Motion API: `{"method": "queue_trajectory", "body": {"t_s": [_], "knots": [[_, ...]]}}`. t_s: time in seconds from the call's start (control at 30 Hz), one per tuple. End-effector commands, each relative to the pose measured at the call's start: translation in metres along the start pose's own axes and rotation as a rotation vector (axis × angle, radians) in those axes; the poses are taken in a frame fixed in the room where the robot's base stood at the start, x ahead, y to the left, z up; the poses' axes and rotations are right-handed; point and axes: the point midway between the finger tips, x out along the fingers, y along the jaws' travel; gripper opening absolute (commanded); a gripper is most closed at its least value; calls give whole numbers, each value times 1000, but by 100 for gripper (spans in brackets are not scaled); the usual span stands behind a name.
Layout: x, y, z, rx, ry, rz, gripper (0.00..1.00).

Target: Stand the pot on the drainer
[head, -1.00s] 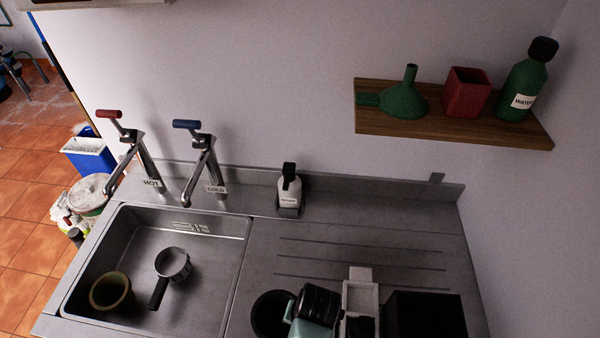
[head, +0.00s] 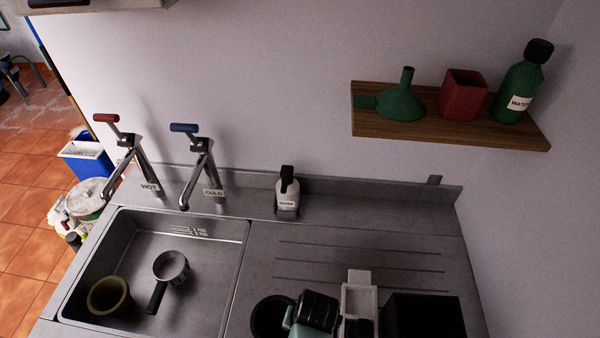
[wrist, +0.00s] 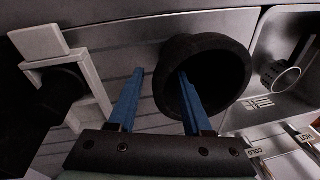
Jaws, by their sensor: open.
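A dark round pot (head: 268,316) is on the drainer (head: 330,246), just right of the sink. In the wrist view the pot (wrist: 222,48) shows a thick dark wall and a wide, black mouth; I cannot tell whether it stands quite level. My gripper (wrist: 160,74) is open, with two blue fingers. One finger overlaps the pot's mouth and the other is outside, so the near wall appears between them. In the head view my wrist hides the pot's right side. An olive round pot (head: 108,297) sits in the sink's front left.
The sink (head: 222,270) also holds a metal strainer-like pan (head: 171,266) with a black handle. A white stand (head: 360,297) and a black box (head: 425,315) are close right of my gripper. A soap bottle (head: 287,195) stands behind. The drainer's grooved back is clear.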

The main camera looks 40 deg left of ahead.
Motion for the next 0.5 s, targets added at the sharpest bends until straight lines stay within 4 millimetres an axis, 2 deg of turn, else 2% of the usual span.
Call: {"method": "queue_trajectory", "body": {"t_s": [0.17,0.5], "knots": [[-18,0,-2,1,5,0,50],[-86,0,-2,1,5,-1,50]]}}
